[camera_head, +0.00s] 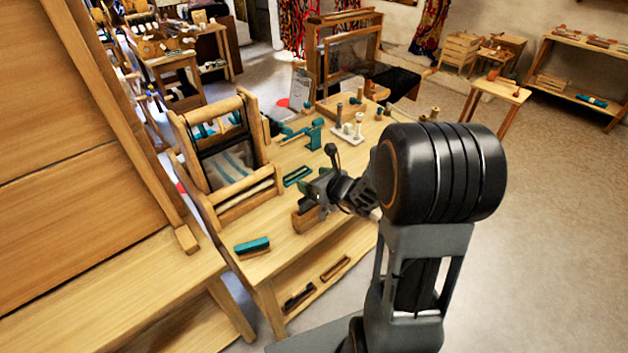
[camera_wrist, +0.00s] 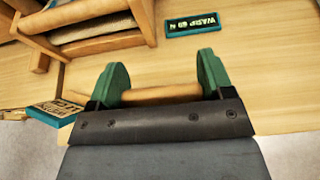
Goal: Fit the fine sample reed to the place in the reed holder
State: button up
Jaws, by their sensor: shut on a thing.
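My gripper (camera_wrist: 160,85) has green fingers, one on each side of a light wooden piece (camera_wrist: 161,94). It is shut on this piece above the bench. In the head view my gripper (camera_head: 314,196) is over the bench's near right part, with the wooden piece (camera_head: 304,220) below it. I cannot tell whether this piece is the fine sample reed; most of it is hidden in the wrist view. A teal tray with lettering (camera_wrist: 197,23) lies beyond the fingers, and also shows in the head view (camera_head: 297,176). I cannot identify the reed holder for certain.
A wooden table loom (camera_head: 235,205) stands on the bench left of my gripper. A teal-topped block (camera_head: 252,245) lies near the front edge. A teal clamp-like stand (camera_head: 315,134) and a white peg board (camera_head: 347,134) stand farther back. Bare benchtop lies around the tray.

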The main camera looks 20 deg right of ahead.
jog(key=o, duration=1)
jog(key=b+v, duration=0.5)
jog(key=v, duration=0.8)
jog(key=shift+s+d+r, duration=0.15)
jog(key=shift+s, duration=0.2)
